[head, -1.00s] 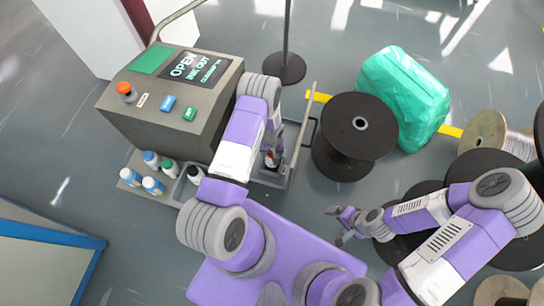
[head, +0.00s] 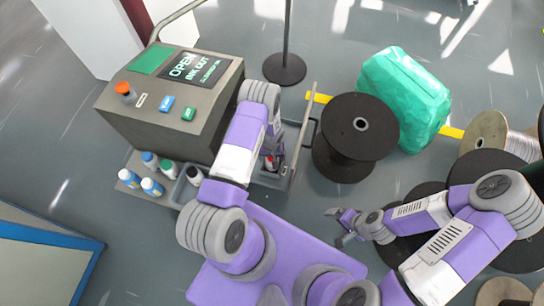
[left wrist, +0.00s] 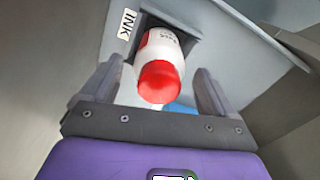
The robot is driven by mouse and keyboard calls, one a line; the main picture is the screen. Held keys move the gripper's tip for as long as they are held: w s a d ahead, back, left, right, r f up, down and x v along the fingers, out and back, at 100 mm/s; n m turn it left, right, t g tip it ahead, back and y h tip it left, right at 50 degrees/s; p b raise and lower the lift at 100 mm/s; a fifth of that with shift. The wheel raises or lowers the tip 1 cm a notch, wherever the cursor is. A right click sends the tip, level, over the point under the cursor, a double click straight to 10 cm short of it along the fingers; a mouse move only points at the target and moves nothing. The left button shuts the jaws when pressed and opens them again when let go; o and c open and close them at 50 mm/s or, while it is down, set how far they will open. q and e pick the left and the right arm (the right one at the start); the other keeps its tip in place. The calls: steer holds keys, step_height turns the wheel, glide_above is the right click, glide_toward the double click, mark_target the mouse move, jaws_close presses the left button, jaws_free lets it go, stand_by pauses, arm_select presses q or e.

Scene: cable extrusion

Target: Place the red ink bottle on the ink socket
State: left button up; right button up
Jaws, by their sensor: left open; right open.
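The red ink bottle (left wrist: 160,58) has a white body and a red cap. In the left wrist view it sits with its far end in the square ink socket (left wrist: 182,30), next to a white INK label (left wrist: 126,25). Its cap points toward my wrist. My left gripper (left wrist: 156,84) is open, with one finger on each side of the bottle and visible gaps. In the head view a small red part of the bottle (head: 270,162) shows beside my left arm, which hides much of the socket area. My right gripper (head: 338,225) is open and empty, well to the right.
The grey machine (head: 155,125) with its OPEN/INK OUT screen (head: 194,68) stands at left. A tray (head: 128,185) at its foot holds several bottles. A black spool (head: 340,150) and a green bundle (head: 405,95) stand right of the socket.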

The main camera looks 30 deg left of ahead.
arm_select(q)
step_height(320, 180, up, 12)
steer(key=p, duration=0.4)
steer(key=shift+r, duration=0.2)
arm_select(e)
step_height(320, 180, up, 4)
steer(key=shift+r, duration=0.15)
arm_select(q)
steer(key=shift+s+f, duration=0.1)
arm_select(e)
steer(key=shift+s, duration=0.1)
